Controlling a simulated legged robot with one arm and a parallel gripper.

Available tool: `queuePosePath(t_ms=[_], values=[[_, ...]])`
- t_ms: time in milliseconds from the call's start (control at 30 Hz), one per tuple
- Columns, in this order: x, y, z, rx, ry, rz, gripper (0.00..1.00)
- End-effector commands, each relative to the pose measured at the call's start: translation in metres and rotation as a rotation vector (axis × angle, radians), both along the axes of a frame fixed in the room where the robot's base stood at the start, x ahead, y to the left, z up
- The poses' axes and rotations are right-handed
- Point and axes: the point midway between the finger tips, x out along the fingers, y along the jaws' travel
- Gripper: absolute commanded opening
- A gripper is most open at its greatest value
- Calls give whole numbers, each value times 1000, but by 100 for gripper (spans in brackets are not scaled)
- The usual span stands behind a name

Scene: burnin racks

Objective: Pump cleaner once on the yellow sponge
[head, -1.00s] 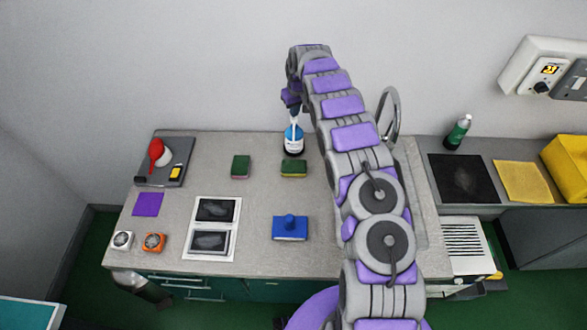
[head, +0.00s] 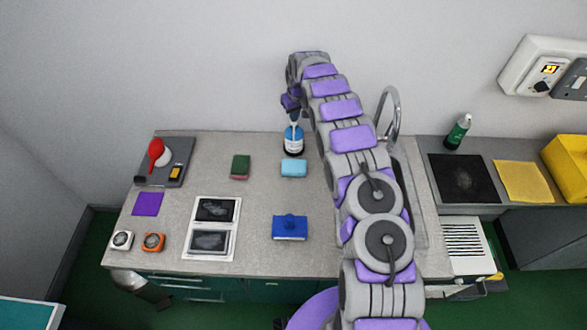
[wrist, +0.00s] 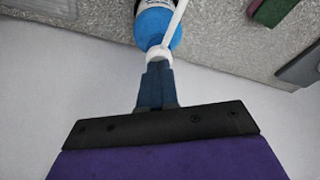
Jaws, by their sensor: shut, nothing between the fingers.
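The cleaner bottle (head: 293,141) stands upright near the wall, blue with a white pump top; it also shows in the wrist view (wrist: 153,27). My gripper (head: 294,117) points down over it, shut and empty. In the wrist view its fingertips (wrist: 157,72) are at the white pump head, apparently touching it. A sponge (head: 293,169) lies just in front of the bottle, its top now light blue with no yellow visible. A second sponge (head: 240,167), green with a reddish edge, lies to its left and shows at the upper right in the wrist view (wrist: 272,10).
Printed sheets (head: 187,228) and a grey tray (head: 182,173) with a red item are left. A sink faucet (head: 391,110) stands right of my arm. The counter between sponges and sheets is clear.

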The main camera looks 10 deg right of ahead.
Motion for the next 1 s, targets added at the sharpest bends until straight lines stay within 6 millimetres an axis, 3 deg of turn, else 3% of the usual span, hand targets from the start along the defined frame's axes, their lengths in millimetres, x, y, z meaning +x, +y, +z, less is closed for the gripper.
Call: queuePosePath(t_ms=[167,600,1000], values=[[-1,0,0,0,5,0,0],[-1,0,23,0,2,0,0],[-2,0,24,-1,2,0,0]])
